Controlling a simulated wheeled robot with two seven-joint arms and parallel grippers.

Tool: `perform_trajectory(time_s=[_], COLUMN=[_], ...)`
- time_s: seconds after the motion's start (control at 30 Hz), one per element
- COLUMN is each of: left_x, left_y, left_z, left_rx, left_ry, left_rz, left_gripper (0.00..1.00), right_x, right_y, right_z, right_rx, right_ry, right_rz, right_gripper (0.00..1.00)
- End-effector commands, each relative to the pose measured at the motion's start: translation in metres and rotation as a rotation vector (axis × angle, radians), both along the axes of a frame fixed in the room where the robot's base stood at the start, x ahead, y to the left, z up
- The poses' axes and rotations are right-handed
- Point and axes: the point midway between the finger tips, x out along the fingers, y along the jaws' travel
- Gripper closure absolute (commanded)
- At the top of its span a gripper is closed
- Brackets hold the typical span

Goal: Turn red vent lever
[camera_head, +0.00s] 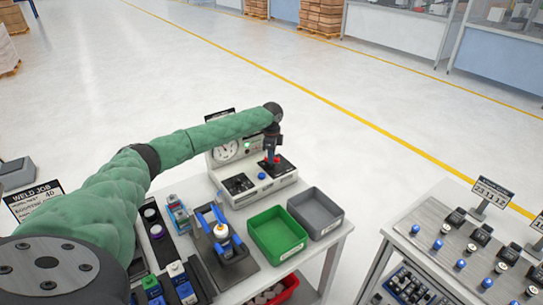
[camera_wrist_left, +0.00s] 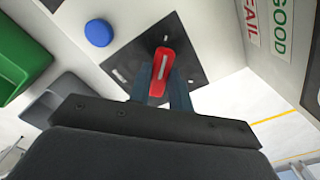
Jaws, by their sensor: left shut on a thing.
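The red vent lever (camera_wrist_left: 162,66) stands on a dark square plate (camera_wrist_left: 190,58) on the test unit (camera_head: 262,188). In the head view the red lever (camera_head: 273,160) shows as a small patch below my gripper. My left gripper (camera_head: 272,152) reaches over the unit from the left and points down. In the left wrist view the two fingers of my left gripper (camera_wrist_left: 161,82) are on either side of the lever, shut on it. The lever's lower part is partly hidden by the fingers. My right gripper is not in view.
A blue button (camera_head: 261,176), a gauge (camera_head: 225,151) and a dark panel (camera_head: 238,184) are on the same unit. A green bin (camera_head: 277,252) and a grey bin (camera_head: 331,232) stand in front. A blue clamp fixture (camera_head: 212,218) is nearer left.

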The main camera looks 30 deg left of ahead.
Motion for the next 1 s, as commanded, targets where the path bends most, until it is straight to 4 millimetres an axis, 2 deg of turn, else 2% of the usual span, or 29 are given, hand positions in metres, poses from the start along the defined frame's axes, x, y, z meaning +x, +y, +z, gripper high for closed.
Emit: perform_trajectory(time_s=[0.37,1.0], left_x=[0.004,0.017], left_y=[0.000,0.000], left_z=[-0.001,-0.001], left_rx=[-0.001,0.000], left_ry=[0.001,-0.002], left_rz=[-0.155,-0.750], left_gripper=[1.00,1.00], right_x=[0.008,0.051], right_y=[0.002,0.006], right_z=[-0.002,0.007], right_rx=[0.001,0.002], right_ry=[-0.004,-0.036], right_rz=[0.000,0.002], right_gripper=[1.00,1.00])
